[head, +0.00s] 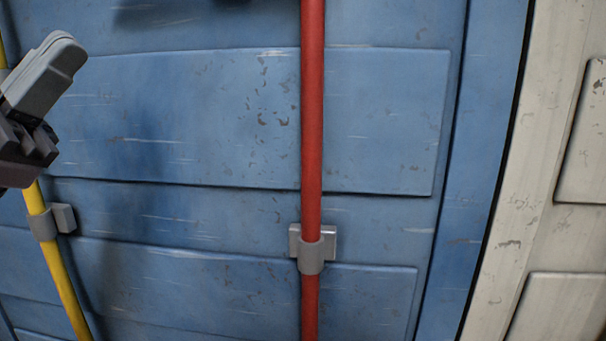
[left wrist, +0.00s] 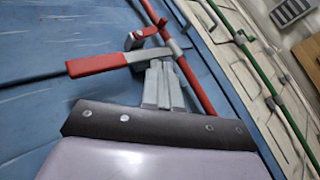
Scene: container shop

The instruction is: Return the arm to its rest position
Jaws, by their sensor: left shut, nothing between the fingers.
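My left gripper (head: 62,52) is at the left edge of the head view, in front of the blue container door. Its grey fingers are together, with nothing between them. In the left wrist view its fingers (left wrist: 162,72) point toward the red handle (left wrist: 110,62) and the grey bracket beside it. The fingertips look close to the handle's grey part, but I cannot tell whether they touch. My right gripper is not in view.
The blue door (head: 200,120) carries a red vertical bar (head: 312,130) and a yellow bar (head: 62,275), each with grey brackets. A whitish container (head: 540,220) stands at the right. Green bars (left wrist: 262,75) show in the left wrist view.

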